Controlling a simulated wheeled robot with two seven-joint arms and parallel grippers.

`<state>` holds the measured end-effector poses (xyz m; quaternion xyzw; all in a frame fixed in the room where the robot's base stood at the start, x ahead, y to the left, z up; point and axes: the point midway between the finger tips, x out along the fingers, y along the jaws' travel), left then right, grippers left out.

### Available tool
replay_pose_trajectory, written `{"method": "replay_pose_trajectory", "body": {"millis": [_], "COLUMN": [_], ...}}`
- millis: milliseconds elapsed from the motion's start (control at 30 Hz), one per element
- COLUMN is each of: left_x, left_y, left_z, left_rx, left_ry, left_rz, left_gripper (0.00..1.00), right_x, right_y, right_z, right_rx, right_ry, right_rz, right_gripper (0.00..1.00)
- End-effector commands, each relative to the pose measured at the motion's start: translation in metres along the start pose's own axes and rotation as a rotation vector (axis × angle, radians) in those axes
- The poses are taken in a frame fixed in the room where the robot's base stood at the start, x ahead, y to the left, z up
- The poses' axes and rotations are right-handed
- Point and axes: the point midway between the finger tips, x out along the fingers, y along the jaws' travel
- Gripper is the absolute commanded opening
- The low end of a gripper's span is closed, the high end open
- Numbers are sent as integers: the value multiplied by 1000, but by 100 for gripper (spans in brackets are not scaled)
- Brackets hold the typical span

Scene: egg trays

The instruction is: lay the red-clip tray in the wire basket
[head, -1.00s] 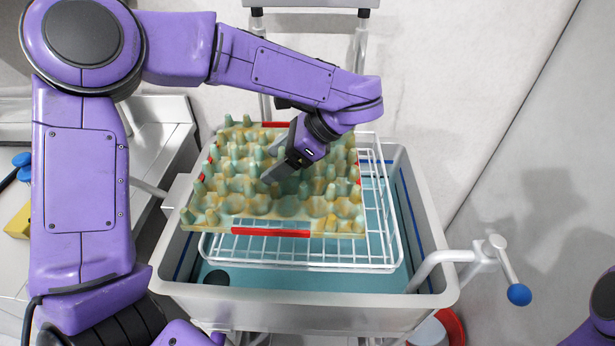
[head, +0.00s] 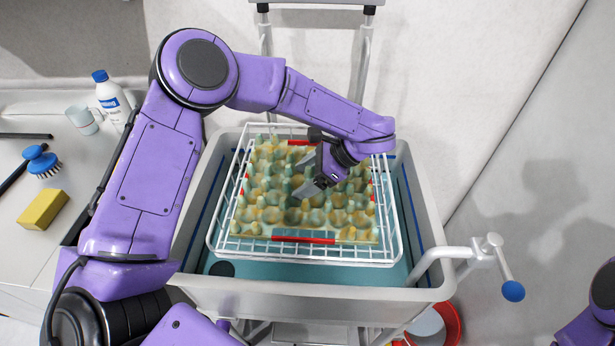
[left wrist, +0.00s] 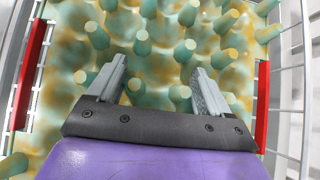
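The red-clip tray (head: 340,236), a mottled yellow-green egg tray with red clips on its edges, lies inside the white wire basket (head: 325,262). The basket's wire walls surround it, and it looks about level. My left gripper (head: 304,176) is over the middle of the tray, pointing down. In the left wrist view my left gripper (left wrist: 158,72) has its two fingers well apart among the tray's pegs, with no peg seen clamped. Red clips of the tray (left wrist: 30,72) show on both sides there. Whether the fingers touch the tray is unclear. My right gripper is out of view.
The basket stands in a grey sink (head: 300,290) with a teal bottom. A crank handle with a blue knob (head: 513,291) sticks out at the right. A bench at left holds a bottle (head: 112,98), cup (head: 84,119), blue brush (head: 41,162) and yellow sponge (head: 43,209).

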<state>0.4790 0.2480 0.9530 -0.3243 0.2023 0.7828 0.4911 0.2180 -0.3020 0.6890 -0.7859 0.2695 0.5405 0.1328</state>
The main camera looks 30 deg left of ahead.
Motion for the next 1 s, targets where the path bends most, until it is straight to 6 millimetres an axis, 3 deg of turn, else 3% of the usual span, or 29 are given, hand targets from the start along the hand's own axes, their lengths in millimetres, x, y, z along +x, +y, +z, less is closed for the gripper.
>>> {"method": "replay_pose_trajectory", "body": {"millis": [367, 433, 800, 1000], "left_x": [-4, -9, -99, -120], "left_y": [0, -1, 0, 0], "left_z": [4, 0, 0, 2], "left_rx": [0, 0, -3, 0], "left_ry": [0, 0, 0, -1], "left_rz": [0, -4, -4, -1], "left_gripper": [97, 97, 97, 97], "right_x": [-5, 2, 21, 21], "right_y": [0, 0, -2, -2], "right_z": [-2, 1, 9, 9], "right_rx": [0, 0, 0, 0], "right_ry": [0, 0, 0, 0], "right_rz": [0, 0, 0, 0], "right_gripper": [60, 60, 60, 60]}}
